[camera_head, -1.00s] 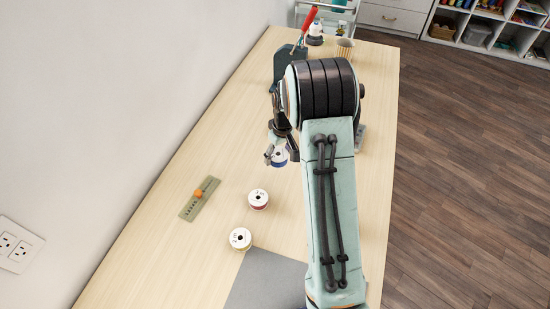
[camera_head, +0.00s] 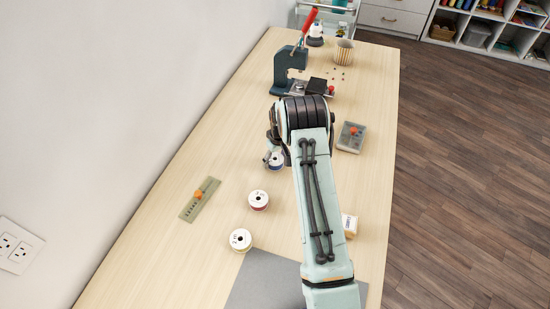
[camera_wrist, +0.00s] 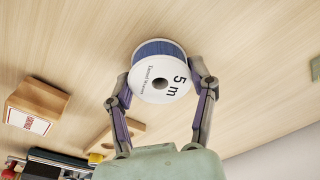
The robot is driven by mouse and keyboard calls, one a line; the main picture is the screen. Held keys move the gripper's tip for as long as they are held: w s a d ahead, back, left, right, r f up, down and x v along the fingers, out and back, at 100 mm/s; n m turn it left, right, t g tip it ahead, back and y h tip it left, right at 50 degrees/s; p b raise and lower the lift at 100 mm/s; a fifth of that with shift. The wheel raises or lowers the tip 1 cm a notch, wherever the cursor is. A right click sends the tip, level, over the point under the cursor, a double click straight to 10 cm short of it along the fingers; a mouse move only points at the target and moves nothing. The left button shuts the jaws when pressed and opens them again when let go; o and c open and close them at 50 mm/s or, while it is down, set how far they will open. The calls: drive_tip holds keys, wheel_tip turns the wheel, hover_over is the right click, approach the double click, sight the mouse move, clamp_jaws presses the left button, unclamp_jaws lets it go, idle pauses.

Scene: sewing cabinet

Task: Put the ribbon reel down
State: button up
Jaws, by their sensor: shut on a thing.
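The ribbon reel (camera_wrist: 160,78) has white flanges, one printed "5 m", and blue ribbon wound between them. My gripper (camera_wrist: 160,92) is shut on it, with one finger on either side. In the head view the reel (camera_head: 276,161) shows low over the wooden table (camera_head: 225,140), partly covered by my gripper (camera_head: 273,157) and arm. Whether its underside touches the table I cannot tell. A white reel with red ribbon (camera_head: 258,200) and another white reel (camera_head: 240,239) stand nearer the camera, apart from the held one.
A green strip with an orange knob (camera_head: 200,198) lies to the left. A grey mat (camera_head: 264,280) lies in front. A press with a red handle (camera_head: 288,72), a striped cup (camera_head: 344,52), a grey tray (camera_head: 352,137) and a small box (camera_head: 350,225) stand around. Bare table lies left of the reel.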

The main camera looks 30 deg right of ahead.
sight(278, 162)
drive_tip(key=shift+f, duration=0.15)
drive_tip(key=o, duration=1)
drive_tip(key=s+a+r, duration=0.2)
drive_tip(key=s+r, duration=0.1)
drive_tip(key=r, duration=0.6)
drive_tip(key=s+a+r, duration=0.3)
drive_tip(key=r, duration=0.7)
drive_tip(key=s+a+r, duration=0.6)
drive_tip(key=s, duration=0.3)
drive_tip(key=shift+m+g+y, duration=0.3)
drive_tip(key=shift+m+g, duration=0.1)
drive_tip(key=shift+g, duration=0.4)
drive_tip(key=s+a, duration=0.2)
drive_tip(key=s, duration=0.4)
drive_tip(key=s+a, duration=0.2)
drive_tip(key=s, duration=0.5)
drive_tip(key=s+a, duration=0.1)
drive_tip(key=s, duration=0.5)
drive_tip(key=shift+s+a+f, duration=0.15)
drive_tip(key=shift+s+a, duration=0.05)
drive_tip(key=shift+a, duration=0.2)
